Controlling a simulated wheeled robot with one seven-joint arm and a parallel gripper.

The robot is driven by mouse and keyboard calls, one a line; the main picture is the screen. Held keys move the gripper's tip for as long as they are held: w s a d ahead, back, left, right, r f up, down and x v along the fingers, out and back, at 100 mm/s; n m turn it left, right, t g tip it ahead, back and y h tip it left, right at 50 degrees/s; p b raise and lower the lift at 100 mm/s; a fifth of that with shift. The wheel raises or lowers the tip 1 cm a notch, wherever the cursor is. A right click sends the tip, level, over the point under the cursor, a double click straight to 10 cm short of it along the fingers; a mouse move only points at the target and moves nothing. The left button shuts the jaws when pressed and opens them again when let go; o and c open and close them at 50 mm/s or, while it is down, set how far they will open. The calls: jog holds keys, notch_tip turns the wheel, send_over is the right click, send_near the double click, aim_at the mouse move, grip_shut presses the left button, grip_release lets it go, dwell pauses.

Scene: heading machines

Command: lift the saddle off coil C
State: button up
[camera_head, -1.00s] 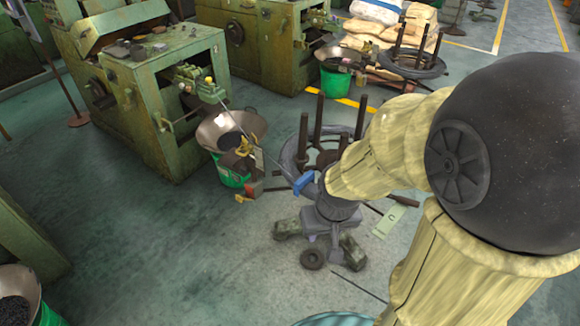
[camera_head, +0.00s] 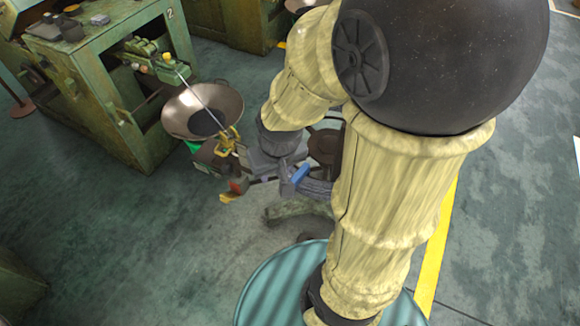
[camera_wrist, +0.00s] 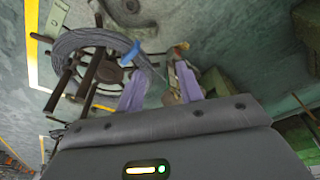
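A blue saddle-like piece (camera_wrist: 130,53) sits over the grey wire coil (camera_wrist: 75,42) on its spoked stand in the wrist view. It also shows in the head view (camera_head: 298,176), beside the little of the coil (camera_head: 318,187) that my arm leaves visible. I take this to be coil C, but I cannot read its letter now. My gripper (camera_wrist: 160,70) has its two lavender fingers apart, with no object visible between them. In the wrist picture the blue piece shows just above the left fingertip; I cannot tell the distance. My arm hides much of the coil stand in the head view.
A wide metal pan (camera_head: 202,110) stands left of the coil, before a green machine (camera_head: 110,85). A thin rod slants over the pan to a yellow fitting (camera_head: 229,140). A red block (camera_head: 238,186) is close to the gripper.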

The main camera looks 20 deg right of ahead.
jog(key=shift+w+d, duration=0.1)
jog(key=shift+w, duration=0.4)
jog(key=shift+o, duration=0.8)
jog(key=shift+s, duration=0.25)
jog(key=shift+o, duration=0.8)
jog(key=shift+a+f, duration=0.2)
jog(key=shift+f, duration=0.05)
jog(key=w+a+f+m+t+h+b, duration=0.1)
jog(key=w+a+f+m+t+b, duration=0.15)
jog(key=w+f+b, duration=0.65)
jog(key=w+a+f+m+t+h+b, duration=0.15)
jog(key=w+f+m+b, duration=0.35)
jog(key=f, duration=0.8)
jog(key=s+d+f+m+t+h+b, duration=0.1)
jog(key=d+f+m+h+b, duration=0.1)
jog(key=f+h+b, duration=0.4)
jog(key=s+d+f+m+t+h+b, duration=0.1)
jog(key=s+d+f+m+h+b, duration=0.1)
jog(key=f+h+b, duration=0.5)
jog(key=shift+f, duration=2.5)
